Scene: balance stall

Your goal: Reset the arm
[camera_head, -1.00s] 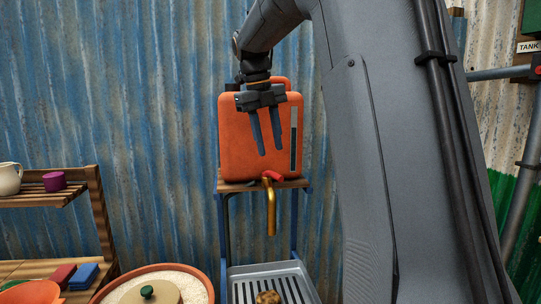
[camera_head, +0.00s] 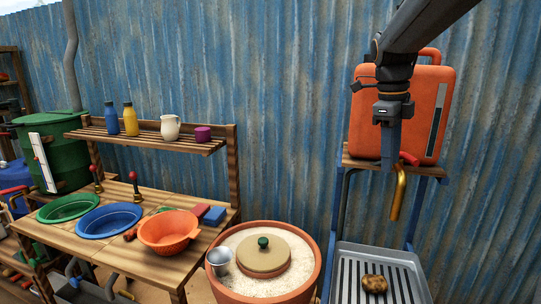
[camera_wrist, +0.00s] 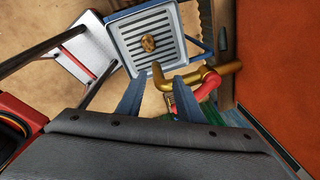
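My gripper (camera_head: 389,160) hangs pointing down at the right of the head view, in front of the orange tank (camera_head: 420,115). It is seen edge-on there. In the wrist view its two blue-grey fingers stand apart with nothing between them, so my gripper (camera_wrist: 160,95) is open and empty. The brass tap (camera_head: 399,192) with a red handle (camera_head: 409,158) sticks out below the tank. In the wrist view the tap (camera_wrist: 205,77) lies just beyond the fingers; I cannot tell the exact gap.
A slatted metal tray (camera_head: 344,256) with a potato (camera_head: 374,284) stands below the tap. A tub of pale grain (camera_head: 313,262) with a lid and a metal cup (camera_head: 220,260) is left of it. Farther left, a wooden bench (camera_head: 150,202) holds bowls. Its upper shelf (camera_head: 190,148) holds bottles and a jug.

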